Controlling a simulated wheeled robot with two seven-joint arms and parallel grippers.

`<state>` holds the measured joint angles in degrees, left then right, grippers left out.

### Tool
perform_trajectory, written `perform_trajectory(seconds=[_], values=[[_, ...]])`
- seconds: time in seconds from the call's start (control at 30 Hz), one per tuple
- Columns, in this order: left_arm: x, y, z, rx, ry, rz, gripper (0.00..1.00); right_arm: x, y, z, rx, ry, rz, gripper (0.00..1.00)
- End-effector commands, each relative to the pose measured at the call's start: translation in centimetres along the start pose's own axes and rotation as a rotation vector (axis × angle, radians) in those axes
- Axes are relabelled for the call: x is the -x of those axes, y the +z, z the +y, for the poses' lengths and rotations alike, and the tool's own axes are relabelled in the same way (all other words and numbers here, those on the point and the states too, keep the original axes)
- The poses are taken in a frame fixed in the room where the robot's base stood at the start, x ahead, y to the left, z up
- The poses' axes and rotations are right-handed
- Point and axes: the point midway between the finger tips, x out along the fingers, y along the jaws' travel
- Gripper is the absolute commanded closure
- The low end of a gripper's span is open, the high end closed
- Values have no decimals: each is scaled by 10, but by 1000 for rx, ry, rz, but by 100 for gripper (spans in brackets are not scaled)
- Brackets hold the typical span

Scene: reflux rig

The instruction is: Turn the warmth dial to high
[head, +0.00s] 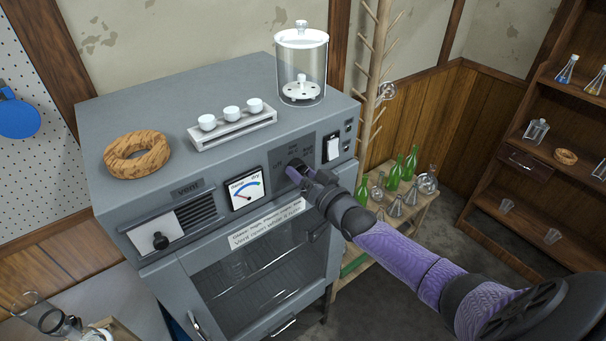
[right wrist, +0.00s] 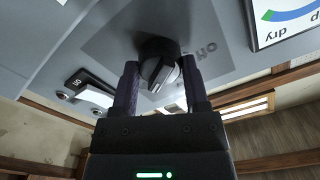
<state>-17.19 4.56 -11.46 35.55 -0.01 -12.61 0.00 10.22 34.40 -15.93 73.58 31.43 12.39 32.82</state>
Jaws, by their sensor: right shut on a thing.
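The warmth dial (right wrist: 158,62) is a dark round knob with a raised grip bar, on a darker panel on the front of the grey cabinet (head: 130,205). My right gripper (head: 297,172) is at this dial, its fingers on either side of the knob. In the right wrist view my right gripper (right wrist: 160,85) is shut on the knob, and the word "off" shows beside it. In the head view the gripper covers most of the dial, and I cannot tell which mark it points to. My left gripper is not in view.
A damp/dry gauge (head: 246,190) and a vent slider (head: 160,241) lie left of the dial, a white switch (head: 332,148) right of it. A cork ring (head: 138,155), white cups on a rack (head: 232,130) and a glass jar (head: 301,68) stand on top. Green bottles (head: 411,160) stand to the right.

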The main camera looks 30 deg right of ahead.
Motion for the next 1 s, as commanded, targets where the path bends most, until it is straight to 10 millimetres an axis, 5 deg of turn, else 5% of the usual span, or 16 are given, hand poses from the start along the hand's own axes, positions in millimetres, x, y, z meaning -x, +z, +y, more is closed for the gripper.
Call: perform_trajectory(seconds=[0.67,0.7,0.83,1.0], values=[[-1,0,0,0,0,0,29,0,0,0,-56,1,-1,100],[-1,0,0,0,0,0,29,0,0,0,-56,1,-1,37],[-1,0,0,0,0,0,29,0,0,0,-56,0,0,10],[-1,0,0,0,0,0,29,0,0,0,-55,0,0,7]])
